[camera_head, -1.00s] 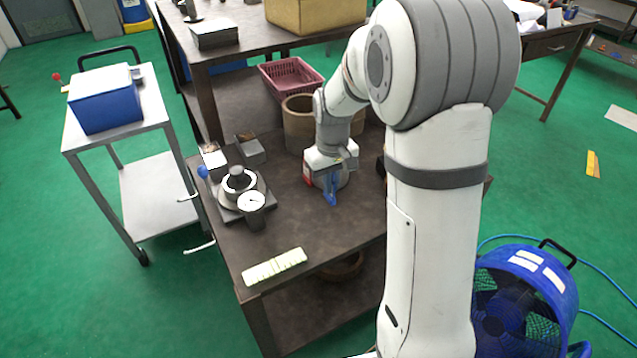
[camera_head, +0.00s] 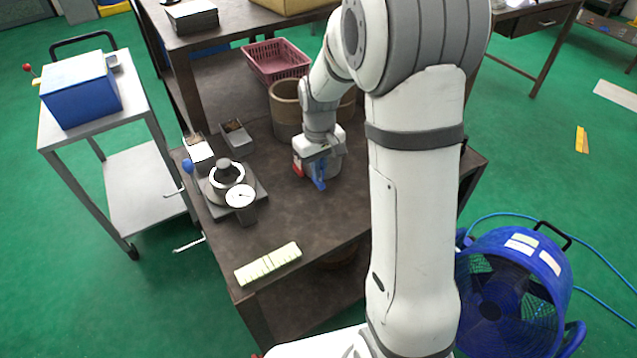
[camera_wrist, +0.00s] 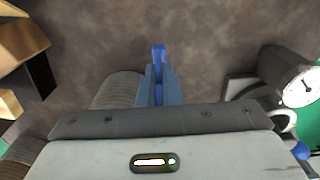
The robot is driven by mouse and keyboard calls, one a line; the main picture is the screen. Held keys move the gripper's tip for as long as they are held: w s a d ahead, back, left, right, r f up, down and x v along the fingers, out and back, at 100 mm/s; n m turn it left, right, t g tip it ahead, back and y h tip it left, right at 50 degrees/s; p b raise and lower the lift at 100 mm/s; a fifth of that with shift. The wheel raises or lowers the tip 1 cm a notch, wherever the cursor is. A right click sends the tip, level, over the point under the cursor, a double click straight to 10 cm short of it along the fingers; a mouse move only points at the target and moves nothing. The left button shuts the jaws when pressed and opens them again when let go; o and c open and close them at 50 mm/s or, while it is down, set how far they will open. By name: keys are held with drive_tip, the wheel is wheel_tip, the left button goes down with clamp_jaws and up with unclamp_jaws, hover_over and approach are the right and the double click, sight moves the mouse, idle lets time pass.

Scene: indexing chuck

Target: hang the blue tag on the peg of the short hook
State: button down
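My gripper (camera_head: 319,180) hangs over the dark table (camera_head: 330,225), right of the dial gauge. In the wrist view its two blue-grey fingers (camera_wrist: 159,88) are closed on a narrow, brighter blue piece (camera_wrist: 159,54), which appears to be the blue tag. The tag (camera_head: 319,171) also shows below my gripper in the head view. Two pale hooks stick out from the table's left edge. The farther one (camera_head: 175,194) looks shorter than the nearer one (camera_head: 189,244). Their pegs are too small to make out. No hook is clear in the wrist view.
The chuck with a round dial (camera_head: 241,196) stands between my gripper and the hooks. Small bins (camera_head: 236,137) and a brown pot (camera_head: 285,108) are behind. A pale green strip (camera_head: 267,264) lies at the front. A grey cart (camera_head: 150,181) stands left of the hooks.

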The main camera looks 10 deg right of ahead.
sight(319, 182)
drive_tip(key=shift+f, duration=2.35)
drive_tip(key=shift+f, duration=0.1)
drive_tip(key=shift+f, duration=0.15)
drive_tip(key=c, duration=1.6)
unclamp_jaws()
drive_tip(key=shift+r, duration=0.2)
